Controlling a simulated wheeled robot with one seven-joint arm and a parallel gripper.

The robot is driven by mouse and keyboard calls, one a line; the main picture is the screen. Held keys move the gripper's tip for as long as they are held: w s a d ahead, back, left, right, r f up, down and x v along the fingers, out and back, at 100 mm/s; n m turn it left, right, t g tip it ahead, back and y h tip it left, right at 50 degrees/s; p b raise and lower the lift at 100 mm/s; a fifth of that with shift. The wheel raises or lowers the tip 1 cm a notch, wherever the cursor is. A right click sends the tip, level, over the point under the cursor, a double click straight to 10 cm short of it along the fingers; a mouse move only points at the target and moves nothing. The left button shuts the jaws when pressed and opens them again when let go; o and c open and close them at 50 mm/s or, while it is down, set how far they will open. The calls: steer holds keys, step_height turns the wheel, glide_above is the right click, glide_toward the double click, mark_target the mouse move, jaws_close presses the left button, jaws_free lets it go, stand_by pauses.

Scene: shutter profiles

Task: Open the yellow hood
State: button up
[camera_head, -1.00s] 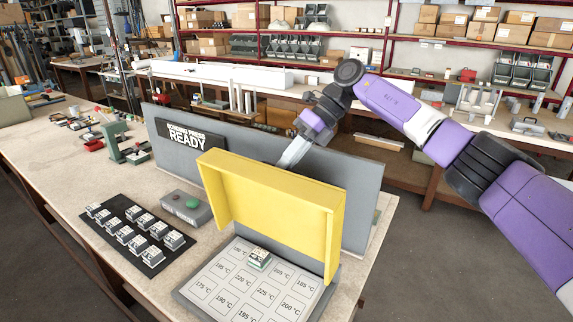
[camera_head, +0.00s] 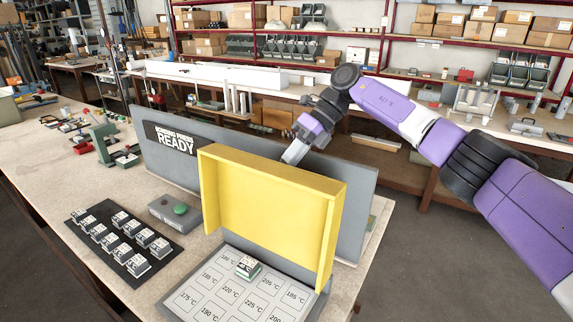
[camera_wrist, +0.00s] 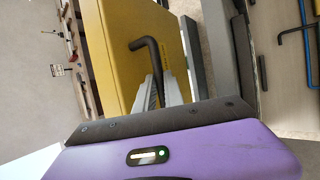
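The yellow hood (camera_head: 270,205) stands raised, roughly upright, at the back of the grey press plate (camera_head: 229,252), with its hollow inner side facing the head camera. In the wrist view the hood's outer face (camera_wrist: 120,25) carries a dark bent handle (camera_wrist: 148,45). My gripper (camera_wrist: 160,85) is behind the hood, with its two grey fingers on either side of the handle, and looks shut on it. In the head view the hood hides the fingertips and handle. A small white-and-green block (camera_head: 248,267) sits on the plate.
A grey panel (camera_head: 355,210) reading "bonding press ready" stands behind the hood. A grey box with a green button (camera_head: 180,210) and a black mat (camera_head: 100,258) with several small blocks are at left. The bench's right edge is close to the press.

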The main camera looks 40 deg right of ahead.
steer(key=o, duration=0.4)
steer(key=shift+w+d+f, duration=0.15)
steer(key=shift+d+f, duration=0.4)
steer(key=shift+f, duration=0.05)
steer(key=shift+a+r, duration=0.1)
steer(key=shift+r, duration=0.1)
steer(key=shift+a+r, duration=0.1)
steer(key=shift+r, duration=0.1)
steer(key=shift+b+v, duration=0.75)
steer(key=shift+v, duration=3.1)
